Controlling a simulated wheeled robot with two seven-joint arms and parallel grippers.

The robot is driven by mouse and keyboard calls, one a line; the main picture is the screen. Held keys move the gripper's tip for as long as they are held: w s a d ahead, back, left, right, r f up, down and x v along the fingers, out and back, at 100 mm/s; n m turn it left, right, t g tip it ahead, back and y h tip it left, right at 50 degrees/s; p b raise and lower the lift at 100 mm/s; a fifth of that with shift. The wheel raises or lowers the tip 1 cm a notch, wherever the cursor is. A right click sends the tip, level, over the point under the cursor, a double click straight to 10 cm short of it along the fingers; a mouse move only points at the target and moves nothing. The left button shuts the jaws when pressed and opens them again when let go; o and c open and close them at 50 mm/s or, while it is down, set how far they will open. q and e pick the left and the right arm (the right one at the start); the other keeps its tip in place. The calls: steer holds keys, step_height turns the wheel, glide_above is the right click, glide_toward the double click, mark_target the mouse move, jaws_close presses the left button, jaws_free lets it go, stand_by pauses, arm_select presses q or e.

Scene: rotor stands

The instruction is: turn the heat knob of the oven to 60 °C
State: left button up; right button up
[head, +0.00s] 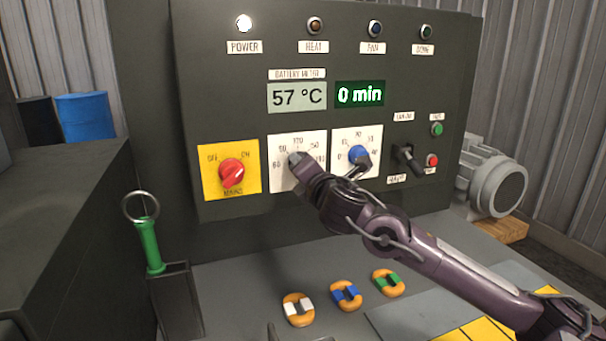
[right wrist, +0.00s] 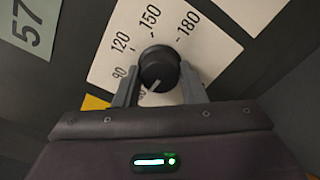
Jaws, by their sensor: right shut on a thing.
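The oven's heat knob (right wrist: 158,68) is black and round, on a white dial plate (head: 283,150). In the right wrist view its white pointer line aims down-left, toward the low end of the scale near the partly hidden 60 mark. The display (head: 297,96) above the dial reads 57 °C. My right gripper (head: 298,160) is shut on the knob; in the right wrist view its fingers (right wrist: 159,88) stand on either side of it. In the head view the gripper hides most of the knob. My left gripper is not in view.
A red knob (head: 232,173) on a yellow plate sits left of the dial. A blue timer knob (head: 358,155) sits close on the right, beside my arm, and a black lever (head: 407,159) lies further right. Orange rings (head: 347,295) lie on the bench below. A green-handled tool (head: 150,245) stands left.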

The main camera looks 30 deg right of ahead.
steer(key=shift+f, duration=0.25)
stand_by(0.3)
steer(key=o, duration=1)
steer(key=shift+r, duration=0.15)
steer(key=shift+s, duration=0.1)
steer(key=b+v, duration=0.2)
steer(key=v, duration=0.5)
steer(key=shift+s, duration=0.3)
steer(key=shift+a, duration=0.1)
